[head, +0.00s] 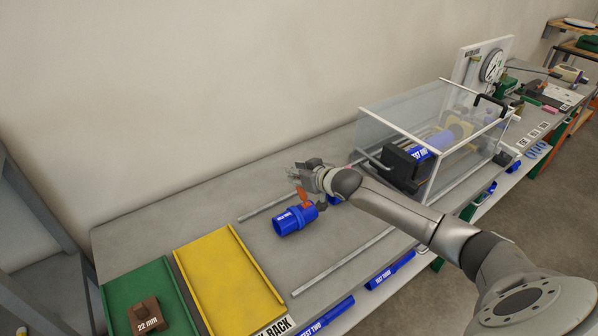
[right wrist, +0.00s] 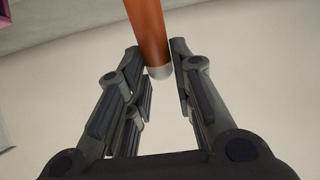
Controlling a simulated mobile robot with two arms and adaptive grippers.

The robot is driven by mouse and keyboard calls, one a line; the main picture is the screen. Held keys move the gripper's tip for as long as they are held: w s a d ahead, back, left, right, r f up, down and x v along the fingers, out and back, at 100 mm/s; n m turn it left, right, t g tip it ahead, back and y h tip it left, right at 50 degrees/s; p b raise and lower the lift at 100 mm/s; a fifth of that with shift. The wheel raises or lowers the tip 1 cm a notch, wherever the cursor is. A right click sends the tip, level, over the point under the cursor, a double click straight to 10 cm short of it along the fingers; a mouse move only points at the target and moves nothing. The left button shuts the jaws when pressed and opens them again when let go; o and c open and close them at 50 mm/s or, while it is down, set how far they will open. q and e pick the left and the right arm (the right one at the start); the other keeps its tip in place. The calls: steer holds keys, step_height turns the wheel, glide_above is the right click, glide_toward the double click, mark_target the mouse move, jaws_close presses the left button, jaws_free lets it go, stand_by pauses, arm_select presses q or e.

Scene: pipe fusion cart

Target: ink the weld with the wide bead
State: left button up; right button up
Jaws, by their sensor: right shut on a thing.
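A blue pipe fitting (head: 293,221) with a white label lies on the grey bench between two metal rails. A second blue piece (head: 333,199) shows partly behind my right arm. My right gripper (head: 306,188) is just above and behind the labelled fitting, shut on an orange marker-like stick (head: 303,196). In the right wrist view the stick (right wrist: 148,32) sits between the fingers with its pale end toward the palm. I cannot tell whether the stick touches the fitting. No weld bead can be made out at this size. My left gripper is not in view.
A clear-walled box (head: 400,112) with a blue pipe inside stands right of my gripper. A yellow tray (head: 228,280) and a green tray (head: 135,284) holding a brown "22 mm" block (head: 147,315) are at the left. Blue pipes (head: 391,271) lie along the lower front shelf.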

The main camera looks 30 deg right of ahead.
steer(key=shift+a, duration=0.35)
steer(key=shift+d, duration=0.15)
steer(key=shift+d+p, duration=0.35)
steer(key=shift+p, duration=0.05)
step_height(320, 180, up, 7)
steer(key=p, duration=0.6)
steer(key=shift+p, duration=0.35)
stand_by(0.4)
